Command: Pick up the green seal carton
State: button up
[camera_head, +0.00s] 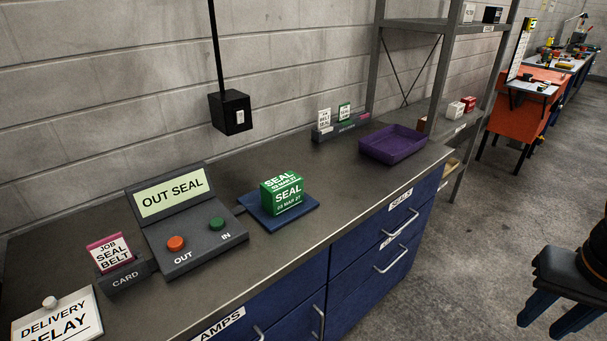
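My gripper (548,323) shows at the lower right edge, over the floor and well away to the right of the carton. Its two dark blue fingers point down and left and stand apart, with nothing seen between them. Part of the gripper is cut off by the frame edge.
Left of the carton stands a control box (187,226) with orange and green buttons. A card holder (122,271) and delivery relay card (57,318) lie further left. A purple tray (393,144) is at the bench's right end. Shelving (448,80) stands behind. Open floor lies right.

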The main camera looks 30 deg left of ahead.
aim_at(281, 193)
jog(key=i, duration=0.65)
jog(key=u, duration=2.4)
jog(key=i, duration=0.5)
jog(key=z, duration=0.05)
